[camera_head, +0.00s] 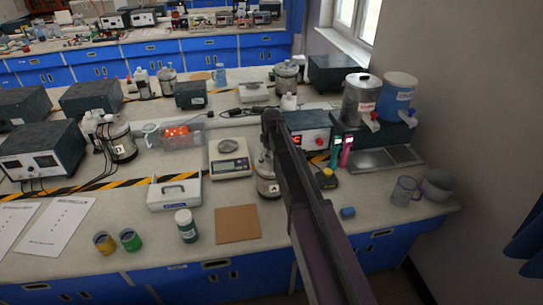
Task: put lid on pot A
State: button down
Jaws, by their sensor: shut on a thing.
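My dark arm reaches in from the bottom, and its end with my gripper (269,136) is over the middle of the bench. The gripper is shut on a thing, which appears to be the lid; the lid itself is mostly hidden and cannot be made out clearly. A small metal pot (267,187) with a white label stands just below the gripper, partly covered by my arm. Whether its top touches what I hold cannot be told. Similar metal pots stand at the left (122,142) and at the back (287,76). I cannot read which is marked A.
A balance (230,163) stands left of the small pot, with a brown board (237,224) in front. A red-lit device (309,133) and pink and green bottles (345,152) are close on the right. A metal urn (361,99) stands behind.

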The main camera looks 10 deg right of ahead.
jog(key=shift+c, duration=1.2)
grip_release()
jog(key=shift+r, duration=0.2)
jog(key=shift+r+p, duration=3.85)
jog(key=shift+p, duration=0.2)
jog(key=s+f+m+g+b, duration=0.1)
jog(key=s+m, duration=0.3)
jog(key=s, duration=1)
jog(key=s+f+m+b, duration=0.4)
jog(key=s, duration=1.1)
jog(key=shift+d+m+g, duration=0.15)
jog(key=shift+m+g, duration=0.25)
jog(key=shift+f, duration=0.1)
